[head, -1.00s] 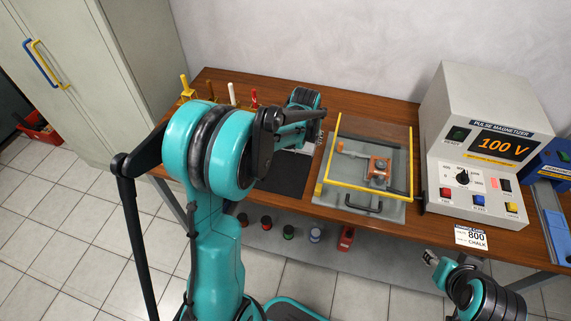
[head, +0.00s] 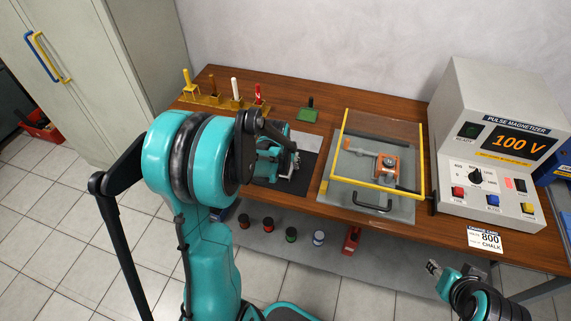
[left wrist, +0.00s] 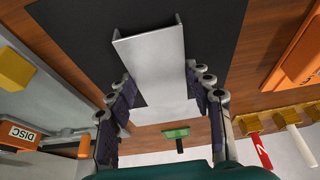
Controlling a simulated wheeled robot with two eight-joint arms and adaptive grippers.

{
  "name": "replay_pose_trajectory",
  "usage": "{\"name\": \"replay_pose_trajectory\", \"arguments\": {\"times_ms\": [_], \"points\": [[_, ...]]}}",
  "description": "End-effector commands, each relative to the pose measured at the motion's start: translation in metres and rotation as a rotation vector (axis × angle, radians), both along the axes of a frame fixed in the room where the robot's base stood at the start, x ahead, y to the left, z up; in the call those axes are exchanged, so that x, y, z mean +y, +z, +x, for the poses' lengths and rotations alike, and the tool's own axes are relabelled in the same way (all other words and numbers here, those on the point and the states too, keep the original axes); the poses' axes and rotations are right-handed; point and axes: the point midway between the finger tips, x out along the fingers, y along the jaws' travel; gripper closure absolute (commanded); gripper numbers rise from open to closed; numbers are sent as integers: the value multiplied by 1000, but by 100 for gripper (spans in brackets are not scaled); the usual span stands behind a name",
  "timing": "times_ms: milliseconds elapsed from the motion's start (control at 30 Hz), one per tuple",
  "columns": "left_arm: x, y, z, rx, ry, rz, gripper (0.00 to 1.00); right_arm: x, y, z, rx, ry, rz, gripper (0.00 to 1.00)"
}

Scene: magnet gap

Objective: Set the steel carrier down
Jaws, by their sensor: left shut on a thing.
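The steel carrier (left wrist: 152,65), a plain silvery channel-shaped piece, is held between the two dark-padded fingers of my left gripper (left wrist: 160,105) in the left wrist view. The black mat (left wrist: 85,30) lies beyond it there; I cannot tell whether the carrier touches it. In the head view my left gripper (head: 292,160) is over the black mat (head: 308,158), and my arm hides much of the mat and carrier. My right gripper (head: 434,267) is empty in front of the table at lower right; its finger opening is too small to judge.
A grey fixture (head: 340,205) with a yellow-framed clear cover and orange clamp (head: 388,163) stands right of the mat. The pulse magnetizer (head: 500,110) reads 100 V. A green-based tool (head: 307,114) stands behind the mat, with a yellow rack (head: 210,101) at back left.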

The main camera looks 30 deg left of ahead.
Motion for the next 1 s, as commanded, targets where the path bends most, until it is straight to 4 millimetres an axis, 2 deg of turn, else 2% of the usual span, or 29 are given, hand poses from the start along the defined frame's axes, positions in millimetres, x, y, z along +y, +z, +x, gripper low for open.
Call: {"name": "replay_pose_trajectory", "arguments": {"times_ms": [233, 267, 300, 333, 633, 733, 867, 1000], "points": [[0, -3, 0, 0, 0, 0, 82, 0, -3, 0, 0, 0, 0, 60], [0, -3, 0, 0, 0, 0, 44, 0, -2, 0, 0, 0, 0, 60], [0, -2, 0, 0, 0, 0, 33, 0, -2, 0, 0, 0, 0, 60], [0, -2, 0, 0, 0, 0, 28, 0, -2, 0, 0, 0, 0, 60], [0, -1, 0, 0, 0, 0, 28, 0, -1, 0, 0, 0, 0, 60], [0, 5, 0, 0, 0, 0, 28, 0, 4, 0, 0, 0, 0, 60], [-2, 25, -9, 0, 0, 0, 28, 0, 14, 0, 0, 0, 0, 60], [-5, 56, -21, 0, 1, 0, 28, 0, 28, 0, 0, 0, 0, 60]]}}
